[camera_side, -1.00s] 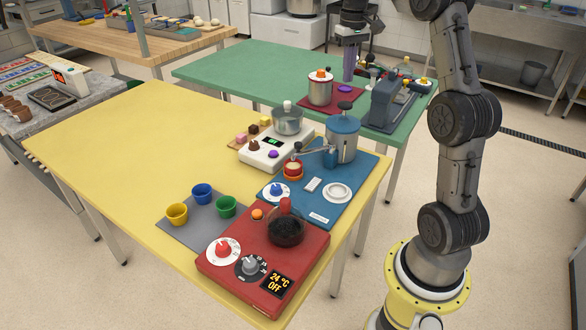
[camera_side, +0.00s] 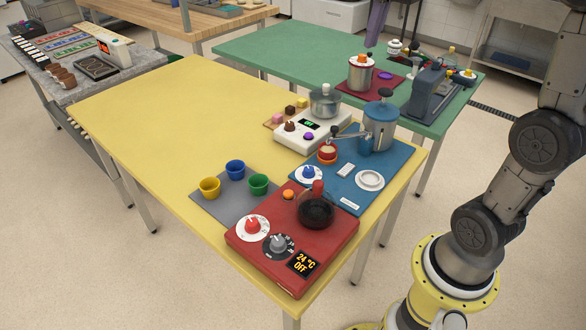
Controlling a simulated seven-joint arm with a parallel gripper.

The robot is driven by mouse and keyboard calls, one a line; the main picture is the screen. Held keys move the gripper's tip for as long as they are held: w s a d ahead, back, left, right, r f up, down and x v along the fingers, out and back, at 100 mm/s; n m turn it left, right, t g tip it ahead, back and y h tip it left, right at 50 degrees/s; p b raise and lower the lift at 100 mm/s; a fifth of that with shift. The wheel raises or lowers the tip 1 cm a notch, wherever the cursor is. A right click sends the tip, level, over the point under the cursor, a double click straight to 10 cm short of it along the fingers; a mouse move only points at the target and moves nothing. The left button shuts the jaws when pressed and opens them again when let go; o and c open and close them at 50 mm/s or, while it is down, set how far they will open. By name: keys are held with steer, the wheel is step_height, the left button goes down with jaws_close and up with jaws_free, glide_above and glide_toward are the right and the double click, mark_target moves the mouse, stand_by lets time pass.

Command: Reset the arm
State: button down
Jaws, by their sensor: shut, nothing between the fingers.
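My arm rises from its yellow base at the right of the side view, and its upper part leaves the frame. My gripper (camera_side: 375,32) hangs in at the top edge, with only its purple fingers showing. They are shut and empty. The fingertips show above the steel pot with an orange knob (camera_side: 361,75) on the green table (camera_side: 280,50), apart from it.
The yellow table (camera_side: 180,110) bears a red heater (camera_side: 255,262) with a dark pan, coloured cups, a white scale (camera_side: 292,140) and a blue mat with a lidded pot (camera_side: 381,128). A grey-blue device (camera_side: 428,92) stands right of the steel pot. Open floor lies around.

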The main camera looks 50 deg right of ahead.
steer(key=s+a+n+t, duration=0.1)
steer(key=s+a, duration=0.4)
steer(key=a, duration=0.2)
steer(key=s+a+f+t, duration=0.1)
steer(key=s+a+f, duration=0.2)
steer(key=s+f, duration=0.2)
steer(key=s+a+f+n+t+y, duration=0.1)
steer(key=s+a+f, duration=0.3)
steer(key=s+f, duration=0.2)
steer(key=shift+s+f, duration=0.3)
steer(key=shift+f, duration=0.15)
steer(key=c, duration=1.6)
jaws_free()
